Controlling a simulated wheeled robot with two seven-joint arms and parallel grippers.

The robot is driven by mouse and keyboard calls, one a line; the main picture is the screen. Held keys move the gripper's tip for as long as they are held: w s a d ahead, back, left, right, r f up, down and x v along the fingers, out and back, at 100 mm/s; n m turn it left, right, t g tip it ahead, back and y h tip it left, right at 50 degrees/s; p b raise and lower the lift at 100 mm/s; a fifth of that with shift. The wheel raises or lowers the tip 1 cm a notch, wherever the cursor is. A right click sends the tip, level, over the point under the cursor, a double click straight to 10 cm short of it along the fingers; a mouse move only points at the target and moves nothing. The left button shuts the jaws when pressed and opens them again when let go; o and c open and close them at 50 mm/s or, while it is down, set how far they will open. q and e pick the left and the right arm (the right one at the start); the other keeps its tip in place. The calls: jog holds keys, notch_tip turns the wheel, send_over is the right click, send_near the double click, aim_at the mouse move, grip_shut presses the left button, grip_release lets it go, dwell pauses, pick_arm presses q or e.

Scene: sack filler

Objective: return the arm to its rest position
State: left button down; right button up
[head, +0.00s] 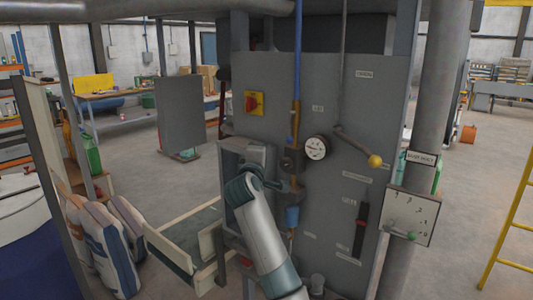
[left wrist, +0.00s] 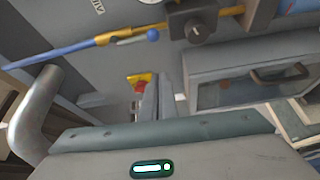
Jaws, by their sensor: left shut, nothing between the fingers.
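My left arm (head: 262,235) rises from the bottom middle of the head view, its dark teal wrist in front of the grey machine panel (head: 335,95). In the left wrist view, my left gripper (left wrist: 160,85) has its two grey fingers together with nothing between them. The fingers point toward the panel, near the red and yellow switch (left wrist: 138,82); I cannot tell the exact gap. In the head view the fingertips are hard to make out against the grey box (head: 248,152). My right gripper is not in view.
The panel carries a gauge (head: 316,148), a yellow-knobbed lever (head: 374,161), a blue and yellow pipe (head: 296,80) and a red-black handle (head: 360,230). A tray-like chute (head: 190,240) and filled sacks (head: 103,245) are left of my arm. A post (head: 437,100) stands right.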

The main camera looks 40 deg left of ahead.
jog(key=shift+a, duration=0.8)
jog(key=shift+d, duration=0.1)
